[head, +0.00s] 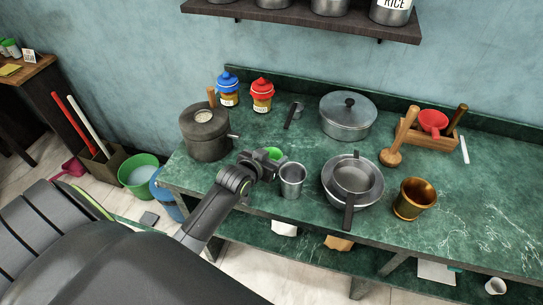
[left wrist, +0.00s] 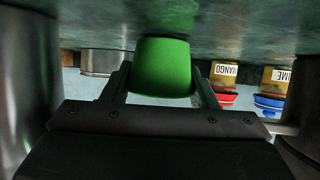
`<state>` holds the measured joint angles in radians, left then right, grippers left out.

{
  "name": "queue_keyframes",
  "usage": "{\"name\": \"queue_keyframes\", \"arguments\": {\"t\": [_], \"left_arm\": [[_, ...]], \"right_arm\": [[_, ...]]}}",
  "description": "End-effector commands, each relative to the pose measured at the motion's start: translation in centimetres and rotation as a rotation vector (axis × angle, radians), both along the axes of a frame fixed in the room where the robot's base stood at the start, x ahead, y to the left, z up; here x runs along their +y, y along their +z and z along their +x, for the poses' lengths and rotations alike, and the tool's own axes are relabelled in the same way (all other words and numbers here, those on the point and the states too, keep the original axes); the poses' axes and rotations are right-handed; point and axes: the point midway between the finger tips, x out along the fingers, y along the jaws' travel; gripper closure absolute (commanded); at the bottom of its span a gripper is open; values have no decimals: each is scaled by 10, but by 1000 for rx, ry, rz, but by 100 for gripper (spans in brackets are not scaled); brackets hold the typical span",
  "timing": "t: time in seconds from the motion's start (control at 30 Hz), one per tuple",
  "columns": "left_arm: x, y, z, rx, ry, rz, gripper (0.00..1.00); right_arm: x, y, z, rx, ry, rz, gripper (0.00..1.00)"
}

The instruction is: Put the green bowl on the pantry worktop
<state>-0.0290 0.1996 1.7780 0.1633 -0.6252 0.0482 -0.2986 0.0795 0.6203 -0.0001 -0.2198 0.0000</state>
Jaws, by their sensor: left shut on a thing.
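The green bowl (head: 274,153) is at the green marble worktop (head: 300,147), between the dark grey pot and the steel cup. My left gripper (head: 265,160) is shut on it and hides part of it in the head view. In the left wrist view, which is upside down, the green bowl (left wrist: 163,68) sits between the two fingers (left wrist: 162,85), close to the worktop surface (left wrist: 230,22). I cannot tell whether it touches the surface. My right gripper is not in view.
A steel cup (head: 292,180) stands just right of the gripper, and a dark grey pot (head: 206,138) to its left. Blue-lidded (head: 228,92) and red-lidded (head: 262,97) jars stand behind. Stacked pans (head: 352,182) and a brass mortar (head: 414,200) are farther right.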

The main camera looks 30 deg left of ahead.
Motion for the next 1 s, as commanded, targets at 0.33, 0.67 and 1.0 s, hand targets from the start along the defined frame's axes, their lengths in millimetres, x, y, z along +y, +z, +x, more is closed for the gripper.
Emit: {"name": "queue_keyframes", "arguments": {"t": [0.33,0.67,1.0], "left_arm": [[0,-3,0,0,0,0,25],[0,2,0,-1,0,1,25],[1,20,-42,0,0,1,25]], "right_arm": [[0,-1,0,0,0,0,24],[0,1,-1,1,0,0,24],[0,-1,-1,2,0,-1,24]]}}
